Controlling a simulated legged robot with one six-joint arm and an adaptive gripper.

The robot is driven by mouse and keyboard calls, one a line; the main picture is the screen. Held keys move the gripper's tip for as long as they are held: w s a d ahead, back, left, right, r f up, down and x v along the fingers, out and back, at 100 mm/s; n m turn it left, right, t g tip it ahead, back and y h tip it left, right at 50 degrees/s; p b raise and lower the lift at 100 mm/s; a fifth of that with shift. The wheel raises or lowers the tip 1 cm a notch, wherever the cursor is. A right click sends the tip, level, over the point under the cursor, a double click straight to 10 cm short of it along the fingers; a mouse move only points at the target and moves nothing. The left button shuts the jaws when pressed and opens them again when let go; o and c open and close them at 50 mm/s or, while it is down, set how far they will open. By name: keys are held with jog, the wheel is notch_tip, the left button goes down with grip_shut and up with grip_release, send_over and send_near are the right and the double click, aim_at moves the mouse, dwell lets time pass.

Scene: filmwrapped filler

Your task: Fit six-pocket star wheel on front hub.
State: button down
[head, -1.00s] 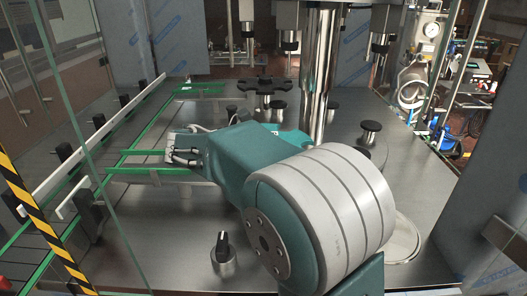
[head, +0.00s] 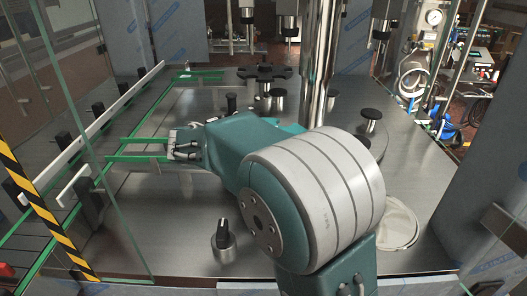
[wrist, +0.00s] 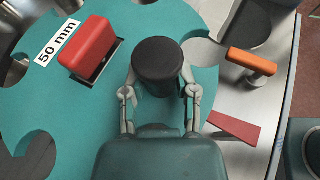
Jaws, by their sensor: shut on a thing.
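In the wrist view my gripper (wrist: 160,92) is shut on a round black knob (wrist: 158,60), one finger on each side. Behind the knob is a flat teal wheel (wrist: 60,105) with rounded pockets in its edge and a "50 mm" label. Whether the knob is fixed to the wheel cannot be told. The head view does not clearly show the wheel or the gripped knob. There, black-capped posts stand on the steel deck, one at right (head: 371,118) and one at front (head: 223,236). I cannot tell which is the front hub.
In the wrist view a red block (wrist: 88,42), an orange handle (wrist: 250,62) and a red wedge (wrist: 234,127) lie close to my gripper. In the head view a thick chrome column (head: 318,70), a dark star-shaped part (head: 265,72) and green guide rails (head: 135,158) stand around my arm.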

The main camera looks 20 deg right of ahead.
dwell(0.5)
jog(key=shift+c, duration=1.5)
grip_release()
jog(key=shift+f, duration=0.1)
jog(key=shift+f, duration=0.1)
jog(key=w+v, duration=0.1)
jog(key=v, duration=1.1)
jog(key=s+d+f+m+y, duration=0.1)
jog(key=s+d+m+y, duration=0.25)
jog(key=s, duration=0.35)
jog(key=s+d+f+m+y, duration=0.2)
jog(key=s+d+m+y, duration=0.15)
jog(key=s, duration=0.35)
jog(key=s+a+f+m+t+y, duration=0.2)
jog(key=s+m+y, duration=0.1)
jog(key=s+m, duration=0.2)
jog(key=s+a+f+m+t+y, duration=0.1)
jog(key=s+f+m+t+y, duration=0.1)
jog(key=s+m, duration=0.3)
jog(key=shift+s+a+f+m+y, duration=0.15)
jog(key=shift+a+f+m+y, duration=0.2)
jog(key=shift+m+y, duration=0.5)
